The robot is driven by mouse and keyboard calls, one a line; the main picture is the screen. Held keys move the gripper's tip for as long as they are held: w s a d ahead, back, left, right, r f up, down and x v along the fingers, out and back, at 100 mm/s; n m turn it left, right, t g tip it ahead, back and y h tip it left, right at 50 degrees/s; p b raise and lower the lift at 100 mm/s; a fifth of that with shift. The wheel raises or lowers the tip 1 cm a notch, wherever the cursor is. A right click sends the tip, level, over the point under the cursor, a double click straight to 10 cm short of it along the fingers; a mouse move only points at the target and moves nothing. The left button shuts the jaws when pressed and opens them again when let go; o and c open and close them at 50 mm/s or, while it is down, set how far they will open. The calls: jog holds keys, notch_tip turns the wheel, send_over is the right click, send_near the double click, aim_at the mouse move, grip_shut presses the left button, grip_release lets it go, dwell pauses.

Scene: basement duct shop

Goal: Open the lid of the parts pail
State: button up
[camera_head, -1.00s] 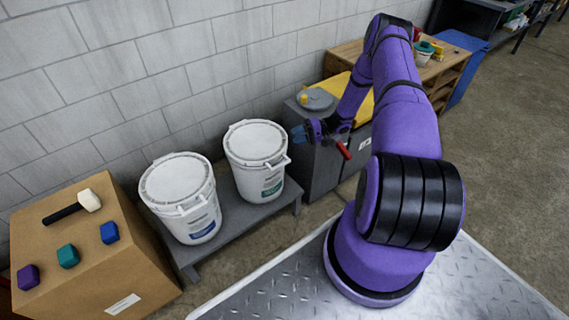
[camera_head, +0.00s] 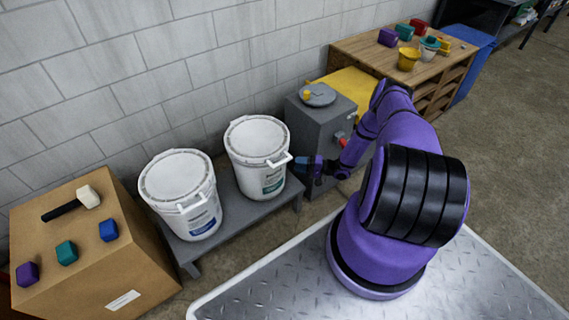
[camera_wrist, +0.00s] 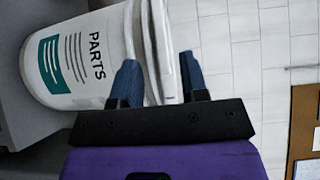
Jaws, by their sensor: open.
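The parts pail (camera_head: 262,178) is the right one of two white pails on a low grey bench. It has a teal label, and the word PARTS shows in the wrist view (camera_wrist: 92,58). Its white lid (camera_head: 257,138) lies on top and looks closed, with a handle tab (camera_head: 280,160) sticking out toward the gripper. My gripper (camera_head: 300,163) is at the pail's right side, level with the tab. In the wrist view my gripper (camera_wrist: 158,68) is open, with blue fingers on either side of the lid's edge. I cannot tell whether they touch it.
A second white pail (camera_head: 182,195) with a blue label stands to the left. A cardboard box (camera_head: 85,250) holds a mallet (camera_head: 75,203) and coloured blocks. A grey cabinet (camera_head: 320,130) stands close behind my gripper. The bench (camera_head: 232,207) has little bare room.

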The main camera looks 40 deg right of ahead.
aim_at(284, 162)
jog(key=x, duration=0.6)
jog(key=shift+w+a, duration=0.25)
jog(key=shift+c, duration=0.4)
grip_shut()
